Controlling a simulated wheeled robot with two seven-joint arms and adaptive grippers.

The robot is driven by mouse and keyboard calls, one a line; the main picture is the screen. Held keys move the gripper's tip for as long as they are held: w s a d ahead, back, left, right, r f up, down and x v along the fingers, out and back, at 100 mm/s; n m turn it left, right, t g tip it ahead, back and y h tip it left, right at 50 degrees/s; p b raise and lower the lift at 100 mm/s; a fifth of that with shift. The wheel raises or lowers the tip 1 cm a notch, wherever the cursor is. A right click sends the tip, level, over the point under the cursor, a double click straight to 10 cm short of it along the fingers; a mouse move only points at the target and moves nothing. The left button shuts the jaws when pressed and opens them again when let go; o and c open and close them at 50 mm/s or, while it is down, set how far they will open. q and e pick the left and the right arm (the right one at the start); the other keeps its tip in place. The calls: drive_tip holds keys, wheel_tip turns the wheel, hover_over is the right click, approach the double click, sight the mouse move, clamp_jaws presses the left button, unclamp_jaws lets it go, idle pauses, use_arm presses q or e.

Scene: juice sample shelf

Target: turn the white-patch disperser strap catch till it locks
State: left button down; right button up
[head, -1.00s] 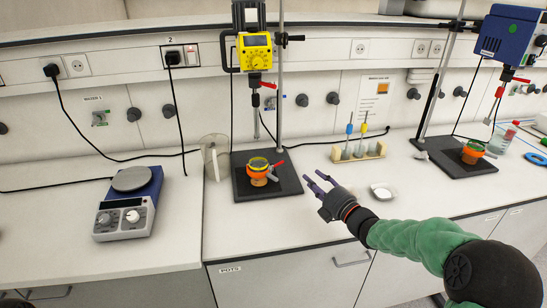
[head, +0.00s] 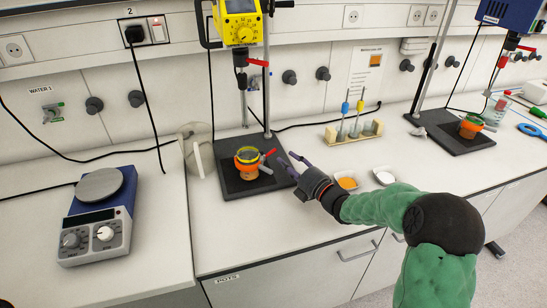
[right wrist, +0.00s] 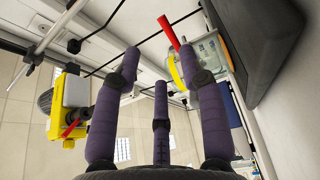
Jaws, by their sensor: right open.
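The yellow disperser (head: 240,22) hangs on its stand above a pot with an orange strap (head: 247,168). A red lever (head: 267,155), which looks like the strap catch, sticks out to the pot's right, with a grey handle by it. A white patch cannot be made out for certain. My right gripper (head: 288,161) is open and empty just right of the pot, apart from the lever. The right wrist view shows its purple fingers spread, with a red lever (right wrist: 168,33) beyond them. My left gripper is out of view.
The pot stands on a dark base plate (head: 233,184). A hotplate (head: 100,215) is at left. A pipette rack (head: 353,134) and two small dishes (head: 346,182) stand to the right. A blue disperser (head: 500,10) with another orange-strapped pot (head: 470,127) is farther right.

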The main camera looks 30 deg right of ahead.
sight(272, 152)
drive_tip(key=w, duration=0.2)
drive_tip(key=w+b, duration=0.1)
drive_tip(key=w, duration=0.1)
drive_tip(key=w+a, duration=0.1)
drive_tip(key=w, duration=0.1)
drive_tip(key=shift+f+b, duration=0.35)
drive_tip(key=shift+f, duration=0.05)
drive_tip(key=shift+w+a+r, duration=0.1)
drive_tip(key=shift+w, duration=0.55)
clamp_jaws()
